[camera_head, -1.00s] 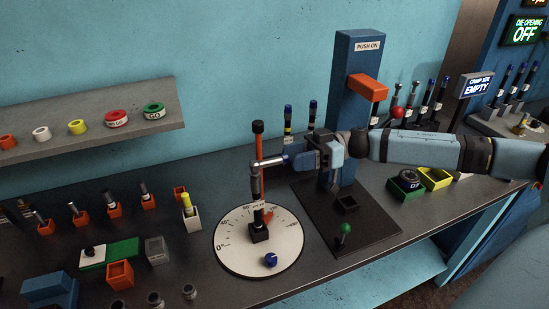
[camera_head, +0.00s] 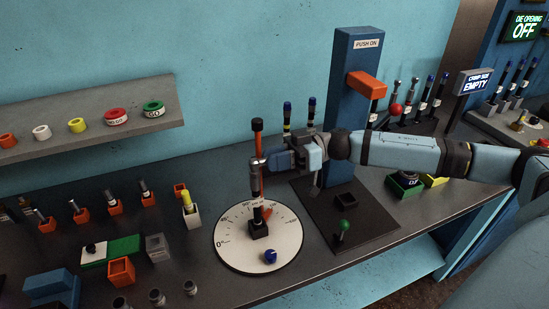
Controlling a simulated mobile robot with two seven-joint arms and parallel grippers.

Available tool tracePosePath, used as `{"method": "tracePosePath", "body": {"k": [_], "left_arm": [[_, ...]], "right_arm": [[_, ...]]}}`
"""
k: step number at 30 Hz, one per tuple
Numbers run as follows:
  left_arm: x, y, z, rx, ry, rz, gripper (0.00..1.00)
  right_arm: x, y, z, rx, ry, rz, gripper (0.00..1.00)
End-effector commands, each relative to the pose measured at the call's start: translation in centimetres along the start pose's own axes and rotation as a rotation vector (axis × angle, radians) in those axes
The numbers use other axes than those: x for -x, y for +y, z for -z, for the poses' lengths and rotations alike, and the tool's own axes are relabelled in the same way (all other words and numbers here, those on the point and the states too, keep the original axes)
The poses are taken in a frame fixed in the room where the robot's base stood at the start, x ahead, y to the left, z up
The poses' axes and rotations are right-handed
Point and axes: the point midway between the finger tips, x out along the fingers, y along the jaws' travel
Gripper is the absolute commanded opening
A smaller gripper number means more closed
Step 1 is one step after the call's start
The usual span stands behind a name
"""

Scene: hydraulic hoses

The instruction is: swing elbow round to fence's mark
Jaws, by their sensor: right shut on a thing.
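A round white dial (camera_head: 235,251) with angle marks lies on the bench. A dark hose piece (camera_head: 257,202) with a silver elbow end (camera_head: 256,166) stands upright in a black block (camera_head: 258,230) at the dial's middle. My right gripper (camera_head: 269,160) comes in from the right and is shut on the elbow at the top; its jaws hide part of it. A small orange piece (camera_head: 267,213) sits on the dial behind the block; I cannot tell if it is the fence. A blue knob (camera_head: 270,257) is at the dial's front. My left gripper is not in view.
An orange post with a black top (camera_head: 257,140) stands close behind the elbow. A blue column (camera_head: 354,100) marked PUSH ON rises from a black plate (camera_head: 370,238) at right. Several fittings in orange holders (camera_head: 113,208) stand at left, under a grey shelf (camera_head: 160,121).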

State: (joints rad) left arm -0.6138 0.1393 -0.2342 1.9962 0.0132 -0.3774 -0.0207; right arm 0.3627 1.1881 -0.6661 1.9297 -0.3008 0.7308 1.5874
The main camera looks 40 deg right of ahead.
Motion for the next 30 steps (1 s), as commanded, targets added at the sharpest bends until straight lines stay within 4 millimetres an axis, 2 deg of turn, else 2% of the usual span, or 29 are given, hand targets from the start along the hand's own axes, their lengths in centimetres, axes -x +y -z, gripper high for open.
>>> {"method": "tracePosePath", "body": {"k": [6, 8, 30], "left_arm": [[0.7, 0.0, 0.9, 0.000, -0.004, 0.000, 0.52], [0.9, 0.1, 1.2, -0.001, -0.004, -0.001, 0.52], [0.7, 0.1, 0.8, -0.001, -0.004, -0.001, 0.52]], "right_arm": [[0.0, 0.6, 0.6, 0.002, -0.017, 0.097, 0.09], [0.7, 0.6, 0.5, 0.000, -0.029, 0.137, 0.09], [0.6, 0.5, 0.0, -0.001, -0.028, 0.137, 0.09]]}}
